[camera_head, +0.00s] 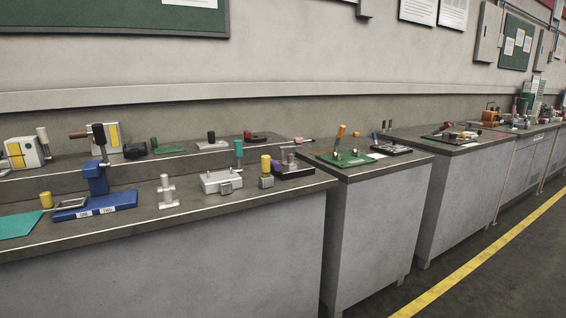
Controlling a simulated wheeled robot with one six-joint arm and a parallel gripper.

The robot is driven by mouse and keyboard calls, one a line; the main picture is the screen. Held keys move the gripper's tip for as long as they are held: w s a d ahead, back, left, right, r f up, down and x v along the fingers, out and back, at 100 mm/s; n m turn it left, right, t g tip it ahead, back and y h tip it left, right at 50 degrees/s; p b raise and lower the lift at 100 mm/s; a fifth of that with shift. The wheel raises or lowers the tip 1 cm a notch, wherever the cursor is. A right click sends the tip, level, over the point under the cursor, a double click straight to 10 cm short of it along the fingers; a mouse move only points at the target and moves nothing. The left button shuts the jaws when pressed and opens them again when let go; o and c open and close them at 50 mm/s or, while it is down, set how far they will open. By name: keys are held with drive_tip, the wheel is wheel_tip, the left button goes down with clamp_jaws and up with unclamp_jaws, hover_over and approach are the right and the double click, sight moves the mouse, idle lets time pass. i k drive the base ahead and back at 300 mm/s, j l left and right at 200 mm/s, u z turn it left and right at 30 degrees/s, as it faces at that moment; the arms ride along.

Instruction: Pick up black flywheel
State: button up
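No part of my gripper shows in the camera view. I cannot pick out the black flywheel for sure, as the things are small at this distance. A small dark rounded thing (135,151) lies on the raised back shelf of the left bench, beside a white block with a yellow stripe (105,138). A blue fixture (95,195) with a black upper part stands in front of it on the lower bench top.
The long grey left bench (180,265) also carries a grey post fixture (166,192) and a pale metal block (221,181). More grey cabinets (378,220) with fixtures run off to the right. Open floor with a yellow line (485,262) lies at the lower right.

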sight(249, 138)
drive_tip(key=i+l+u, duration=0.35)
drive_tip(key=i, duration=0.6)
drive_tip(key=i+l+u, duration=0.3)
drive_tip(key=i+l, duration=0.5)
drive_tip(key=i+l+u, duration=0.35)
drive_tip(key=i+l, duration=0.5)
drive_tip(key=l, duration=0.1)
